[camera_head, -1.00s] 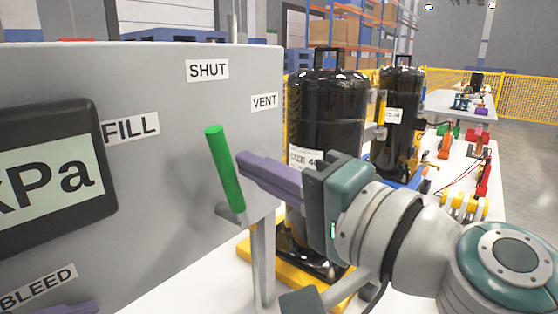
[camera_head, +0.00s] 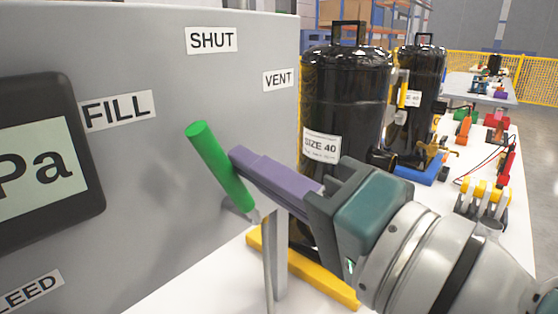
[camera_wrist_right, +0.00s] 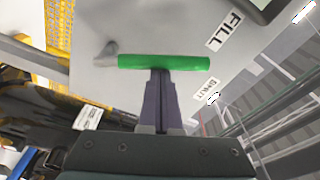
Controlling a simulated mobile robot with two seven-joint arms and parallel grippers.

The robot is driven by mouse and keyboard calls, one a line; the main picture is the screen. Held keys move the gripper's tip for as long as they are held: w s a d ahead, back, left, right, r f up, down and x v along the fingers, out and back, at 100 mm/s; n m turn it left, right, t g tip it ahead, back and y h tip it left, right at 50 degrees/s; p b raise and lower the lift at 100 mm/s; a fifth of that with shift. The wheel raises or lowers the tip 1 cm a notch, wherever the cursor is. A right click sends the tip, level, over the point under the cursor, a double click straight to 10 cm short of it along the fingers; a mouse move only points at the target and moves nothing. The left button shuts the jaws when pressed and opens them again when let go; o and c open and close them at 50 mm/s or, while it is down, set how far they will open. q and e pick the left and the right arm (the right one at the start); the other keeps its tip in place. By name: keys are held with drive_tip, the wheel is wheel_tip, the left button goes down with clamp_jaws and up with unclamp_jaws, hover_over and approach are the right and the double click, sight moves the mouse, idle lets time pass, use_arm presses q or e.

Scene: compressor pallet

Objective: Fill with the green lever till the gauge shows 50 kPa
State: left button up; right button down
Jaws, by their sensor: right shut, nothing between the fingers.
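The green lever (camera_head: 220,168) stands in front of the grey panel (camera_head: 250,80), its top tilted left toward the FILL label (camera_head: 118,110). My right gripper (camera_head: 238,156) is shut and empty, its purple fingertips against or very near the lever's right side. In the right wrist view the green lever (camera_wrist_right: 165,62) crosses just past the shut fingertips (camera_wrist_right: 160,74). The gauge (camera_head: 40,165) is cut off at the left edge; only "Pa" shows on its display, with no number in view. My left gripper is not in view.
The SHUT label (camera_head: 211,40) and VENT label (camera_head: 278,80) are on the panel above and right of the lever. A black tank (camera_head: 345,95) stands close behind my right gripper. A yellow bar (camera_head: 315,278) lies under it on the white table (camera_head: 190,285).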

sight(232, 196)
drive_tip(key=n+b, duration=0.1)
drive_tip(key=s+n+b, duration=0.1)
drive_tip(key=shift+a+f+n+y, duration=0.3)
drive_tip(key=shift+a+f, duration=0.1)
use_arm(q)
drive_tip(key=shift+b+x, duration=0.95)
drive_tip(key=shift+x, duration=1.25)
use_arm(e)
drive_tip(key=shift+s+a+f+n, duration=0.1)
drive_tip(key=shift+s+a+n, duration=0.2)
drive_tip(key=shift+n, duration=0.35)
drive_tip(key=shift+s+a+f+n, duration=0.1)
drive_tip(key=shift+s+n, duration=0.25)
drive_tip(key=shift+n, duration=0.3)
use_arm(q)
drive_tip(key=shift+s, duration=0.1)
